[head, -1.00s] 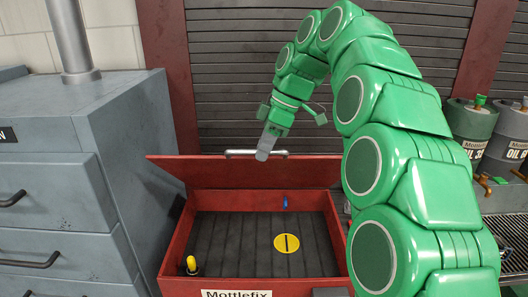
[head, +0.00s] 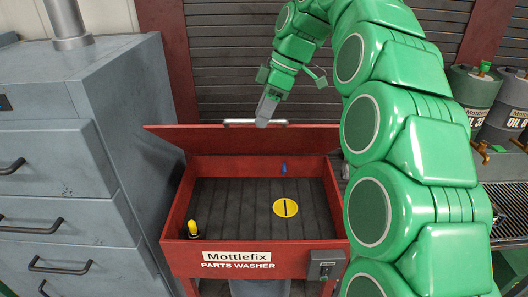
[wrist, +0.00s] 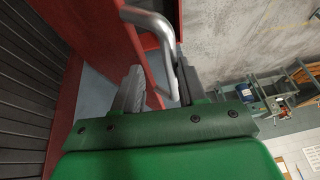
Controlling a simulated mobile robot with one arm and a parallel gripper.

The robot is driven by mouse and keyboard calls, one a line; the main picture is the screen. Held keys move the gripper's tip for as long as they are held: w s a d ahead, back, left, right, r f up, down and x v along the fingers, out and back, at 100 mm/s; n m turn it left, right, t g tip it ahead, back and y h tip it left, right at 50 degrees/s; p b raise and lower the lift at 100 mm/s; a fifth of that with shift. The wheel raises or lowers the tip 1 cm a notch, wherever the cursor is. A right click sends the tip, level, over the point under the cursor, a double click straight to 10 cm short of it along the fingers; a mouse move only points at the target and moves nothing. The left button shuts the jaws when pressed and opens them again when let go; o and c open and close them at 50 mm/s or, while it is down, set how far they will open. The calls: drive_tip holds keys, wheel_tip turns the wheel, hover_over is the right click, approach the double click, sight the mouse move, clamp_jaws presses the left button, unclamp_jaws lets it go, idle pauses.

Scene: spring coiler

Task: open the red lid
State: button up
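The red lid (head: 220,141) of the Mottlefix parts washer (head: 190,262) stands raised at the back, and the basin below is uncovered. A silver bar handle (head: 240,121) runs along the lid's top edge. My gripper (head: 266,110) is at this handle, pointing down, and overlaps its right part in the head view. In the wrist view the fingers of my gripper (wrist: 158,88) are apart, with the bent end of the handle (wrist: 150,22) reaching between them. It seems close to the right finger; I cannot tell whether they touch. The red panel (wrist: 108,40) is at the left.
The basin holds a yellow disc (head: 286,208), a yellow knob (head: 193,228) and a small blue part (head: 284,168). A grey drawer cabinet (head: 90,130) stands close at left. Oil drums (head: 472,98) stand at right. A slatted shutter (head: 225,65) is behind.

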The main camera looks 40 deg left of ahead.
drive_tip(key=shift+s, duration=0.1)
drive_tip(key=shift+s+d+f, duration=0.15)
drive_tip(key=shift+s+d, duration=0.05)
drive_tip(key=s+d+f, duration=0.3)
drive_tip(key=f, duration=0.6)
drive_tip(key=s+d+f, duration=0.3)
drive_tip(key=f, duration=0.6)
drive_tip(key=s+d+f+t+y, duration=0.1)
drive_tip(key=s+d+f, duration=0.3)
drive_tip(key=f, duration=0.5)
idle(0.7)
drive_tip(key=shift+d, duration=0.1)
idle(0.4)
